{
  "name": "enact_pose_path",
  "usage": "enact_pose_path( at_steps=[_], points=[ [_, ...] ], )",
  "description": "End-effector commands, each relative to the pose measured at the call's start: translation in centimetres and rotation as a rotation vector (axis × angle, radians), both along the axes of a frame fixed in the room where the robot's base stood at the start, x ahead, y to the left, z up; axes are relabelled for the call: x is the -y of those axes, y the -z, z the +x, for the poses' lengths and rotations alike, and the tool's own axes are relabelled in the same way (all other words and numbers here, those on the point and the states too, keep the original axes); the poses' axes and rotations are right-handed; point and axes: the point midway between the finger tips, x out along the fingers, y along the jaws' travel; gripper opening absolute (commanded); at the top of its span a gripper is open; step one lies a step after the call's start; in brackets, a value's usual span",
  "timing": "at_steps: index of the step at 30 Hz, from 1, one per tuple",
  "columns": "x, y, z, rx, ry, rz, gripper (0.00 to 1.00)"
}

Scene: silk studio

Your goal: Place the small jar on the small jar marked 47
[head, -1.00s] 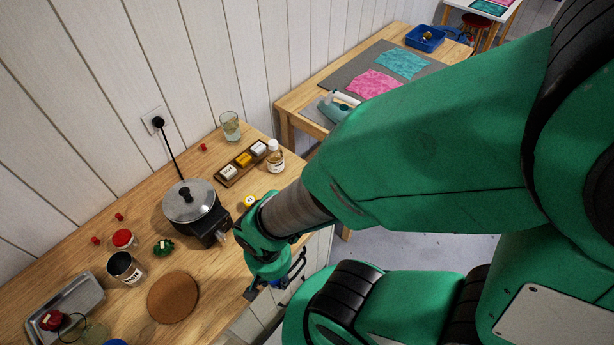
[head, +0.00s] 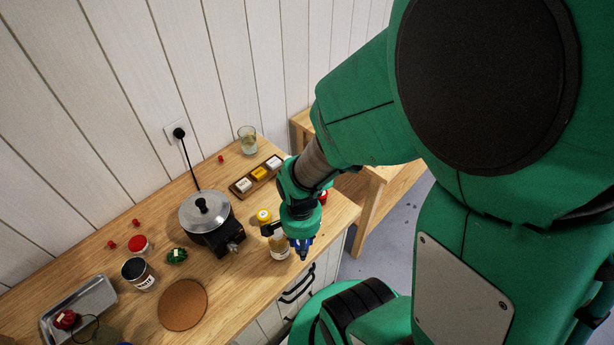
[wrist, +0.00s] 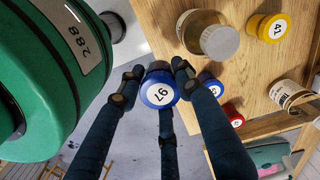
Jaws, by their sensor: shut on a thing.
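My gripper (head: 302,250) is shut on a small blue-lidded jar (wrist: 159,91), held upright between dark fingers near the front edge of the wooden bench (head: 235,275). Its white label seems to read 97 in the wrist view. A small yellow-lidded jar (wrist: 269,28) stands on the bench, its number reading like 41 or 47. In the head view the yellow-lidded jar (head: 264,215) is left of and behind my gripper. In the wrist view, a red-lidded jar (wrist: 234,116) and another blue-lidded item (wrist: 214,88) stand to the right; their numbers are unclear.
A glass bottle with a grey cap (wrist: 219,42) stands close beside my gripper. A lidded pot (head: 207,215), a cork mat (head: 183,304) and a tray of labelled blocks (head: 258,175) are on the bench. A labelled jar (wrist: 288,93) stands farther right.

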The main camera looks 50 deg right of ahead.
Motion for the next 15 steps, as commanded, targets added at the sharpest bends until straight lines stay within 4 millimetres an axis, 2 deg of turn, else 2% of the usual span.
enact_pose_path(
  at_steps=[15],
  points=[
    [8.2, -1.3, -0.2, 0.001, 0.371, -0.001, 0.07]
  ],
)
